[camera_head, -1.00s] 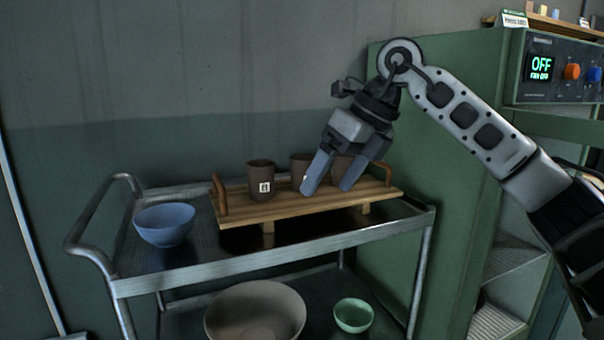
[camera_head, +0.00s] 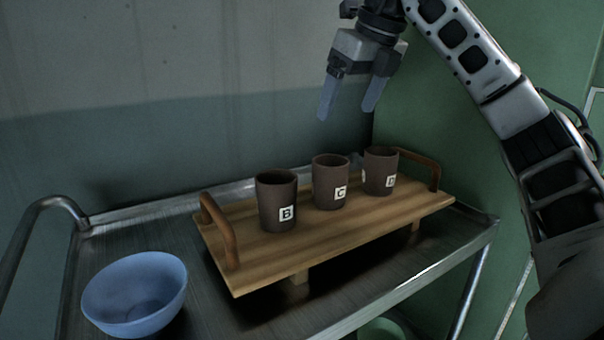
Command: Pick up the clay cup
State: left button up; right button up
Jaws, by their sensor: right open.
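Three brown clay cups stand upright in a row on a wooden tray (camera_head: 250,272) with two handles. The left cup (camera_head: 274,188) is labelled B, the middle cup (camera_head: 329,170) is labelled C, and the right cup (camera_head: 381,160) has a label that is hard to read, perhaps D. My right gripper (camera_head: 348,112) is open and empty. It hangs above and behind the cups, fingers pointing down, apart from all of them. My left gripper is not in view.
The tray stands on a metal cart (camera_head: 110,240). A blue bowl (camera_head: 135,298) sits on the cart at the front left. A green bowl (camera_head: 385,328) shows partly on the lower shelf.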

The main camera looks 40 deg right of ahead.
aim_at(328, 173)
jog(key=x, duration=1)
jog(key=shift+s+f+b, duration=0.25)
jog(key=shift+f+b, duration=0.05)
jog(key=x, duration=0.3)
jog(key=shift+s+f, duration=0.1)
jog(key=shift+f, duration=0.25)
jog(key=shift+w+f+p, duration=0.25)
jog(key=shift+f+p, duration=0.05)
jog(key=shift+f, duration=0.25)
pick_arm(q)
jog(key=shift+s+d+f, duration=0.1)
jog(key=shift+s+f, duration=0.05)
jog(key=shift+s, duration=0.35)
pick_arm(e)
jog(key=c, duration=1.2)
